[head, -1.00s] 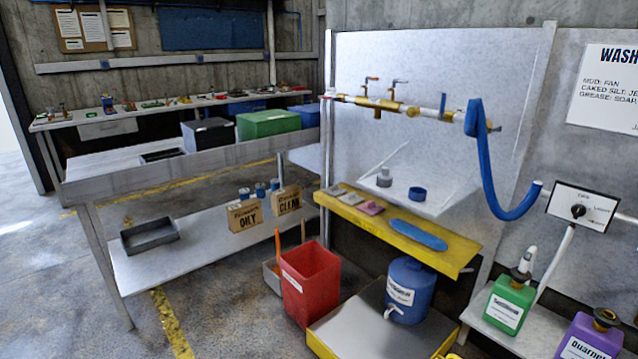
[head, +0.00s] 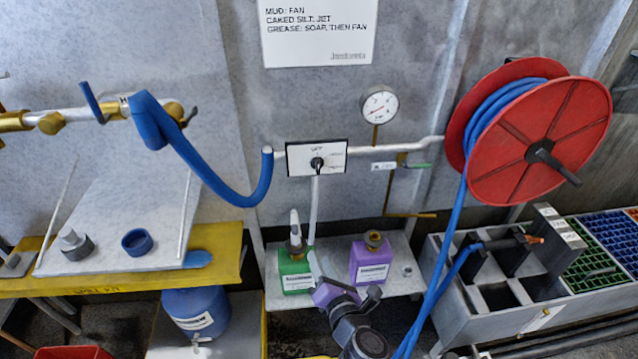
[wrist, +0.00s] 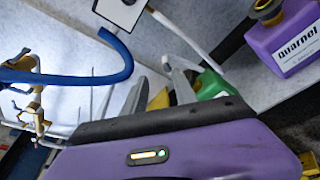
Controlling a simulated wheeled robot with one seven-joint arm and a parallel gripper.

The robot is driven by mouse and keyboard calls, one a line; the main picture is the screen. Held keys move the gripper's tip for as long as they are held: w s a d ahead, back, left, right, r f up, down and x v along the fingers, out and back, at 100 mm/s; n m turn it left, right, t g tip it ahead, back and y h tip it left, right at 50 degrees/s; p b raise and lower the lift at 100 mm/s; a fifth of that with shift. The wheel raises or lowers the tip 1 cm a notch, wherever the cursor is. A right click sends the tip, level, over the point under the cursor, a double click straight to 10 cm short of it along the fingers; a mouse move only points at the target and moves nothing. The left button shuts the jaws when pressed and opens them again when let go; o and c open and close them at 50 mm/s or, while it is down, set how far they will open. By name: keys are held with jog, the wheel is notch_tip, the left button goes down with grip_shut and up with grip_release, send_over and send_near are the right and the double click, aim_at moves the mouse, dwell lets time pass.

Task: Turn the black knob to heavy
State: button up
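The black knob (head: 317,163) sits at the middle of a white plate (head: 298,160) on the wall pipe in the head view. The plate has small print above and to the right of the knob, too small to read, and I cannot tell the knob's setting. My arm shows low in the head view, below the plate. In the wrist view the plate (wrist: 116,14) is at the top edge with part of the black knob (wrist: 129,2). My gripper (wrist: 155,74) has two grey fingers standing apart, with nothing between them. It is apart from the knob.
A blue hose (head: 214,178) hangs left of the plate. A pressure gauge (head: 379,105) and red hose reel (head: 538,132) are to the right. Green (head: 295,270) and purple (head: 370,262) jugs stand on a shelf below. The wall before the plate is clear.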

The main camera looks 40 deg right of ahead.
aim_at(318, 166)
jog(key=w+d+r+n+h, duration=0.1)
jog(key=w+d+r+n, duration=0.1)
jog(key=w, duration=0.4)
jog(key=w+d+r+n+h+p, duration=0.1)
jog(key=w+d+r+n, duration=0.1)
jog(key=w+d+r, duration=0.3)
jog(key=w+d+r+n+h, duration=0.1)
jog(key=w+d+r+n, duration=0.1)
jog(key=w+d+r, duration=0.2)
jog(key=shift+w+d+r+h, duration=0.1)
jog(key=shift+w+d+h, duration=0.1)
jog(key=shift+w+d, duration=0.6)
jog(key=shift+w+d+r+h, duration=0.1)
jog(key=shift+w+d+h, duration=0.1)
jog(key=shift+w+d, duration=0.55)
jog(key=shift+s+d, duration=0.2)
jog(key=shift+s, duration=0.05)
grip_shut()
